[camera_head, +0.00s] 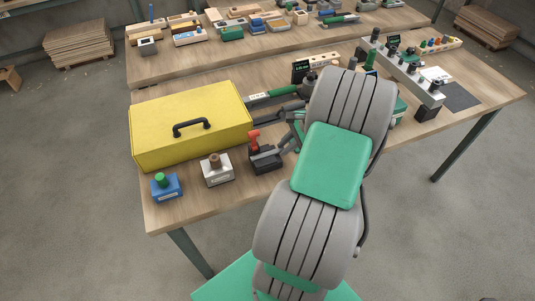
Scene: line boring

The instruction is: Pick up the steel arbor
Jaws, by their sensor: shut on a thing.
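My gripper (288,143) is at the left of my forearm, over the table near the dark block, and is largely hidden by my own arm. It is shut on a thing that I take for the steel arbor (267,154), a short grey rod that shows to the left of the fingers. The rod lies over or just above the dark block (266,166); I cannot tell whether it touches it. A red-topped part (254,137) stands close behind the rod.
A yellow case (188,125) with a black handle fills the table's left. A silver block (217,170) and a blue block (166,187) stand by the front edge. A long grey rail (405,75) lies at the right. A second bench (170,72) stands behind.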

